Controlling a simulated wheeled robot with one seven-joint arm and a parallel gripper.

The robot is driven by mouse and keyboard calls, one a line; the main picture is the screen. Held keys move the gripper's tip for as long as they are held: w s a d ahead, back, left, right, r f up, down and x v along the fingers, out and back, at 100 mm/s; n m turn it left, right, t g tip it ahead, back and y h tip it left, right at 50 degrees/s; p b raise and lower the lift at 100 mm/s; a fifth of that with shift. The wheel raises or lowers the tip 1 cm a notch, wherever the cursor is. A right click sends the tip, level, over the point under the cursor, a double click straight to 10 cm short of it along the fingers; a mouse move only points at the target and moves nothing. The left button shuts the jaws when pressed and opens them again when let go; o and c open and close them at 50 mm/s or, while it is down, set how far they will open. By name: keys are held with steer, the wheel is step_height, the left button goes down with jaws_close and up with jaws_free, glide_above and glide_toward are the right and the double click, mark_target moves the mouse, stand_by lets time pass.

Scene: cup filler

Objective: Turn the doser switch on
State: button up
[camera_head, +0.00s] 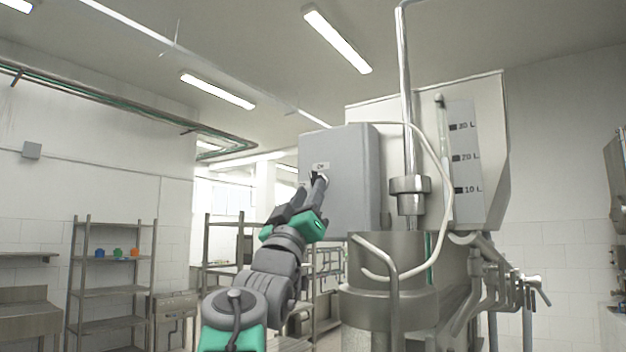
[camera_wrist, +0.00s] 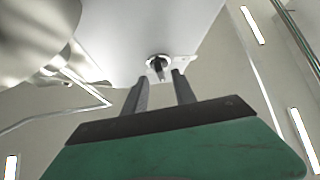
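The doser switch is a small dark knob on a round metal base; it shows in the wrist view (camera_wrist: 158,68) on the underside-looking face of a grey box. In the head view the grey control box (camera_head: 350,190) has a small label reading "On" (camera_head: 320,166), with the switch just below it, mostly hidden by my fingers. My gripper (camera_head: 314,185) is raised to the box's face. In the wrist view my gripper (camera_wrist: 160,77) has its two fingers apart, with the knob in line with the gap just ahead of their tips. I cannot tell whether they touch it.
A steel column and pipe (camera_head: 405,120) stand right of the box, with a white hose (camera_head: 437,160) looping past. A volume-marked tank (camera_head: 470,150) is behind. Metal shelving (camera_head: 112,290) with small coloured items stands at left. Open air lies left of my arm.

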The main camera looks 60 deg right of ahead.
mark_target(313, 183)
steer(key=p+x, duration=0.1)
steer(key=x, duration=0.2)
steer(key=shift+d+r, duration=0.25)
steer(key=shift+r, duration=0.1)
jaws_close()
steer(key=shift+w+f, duration=0.1)
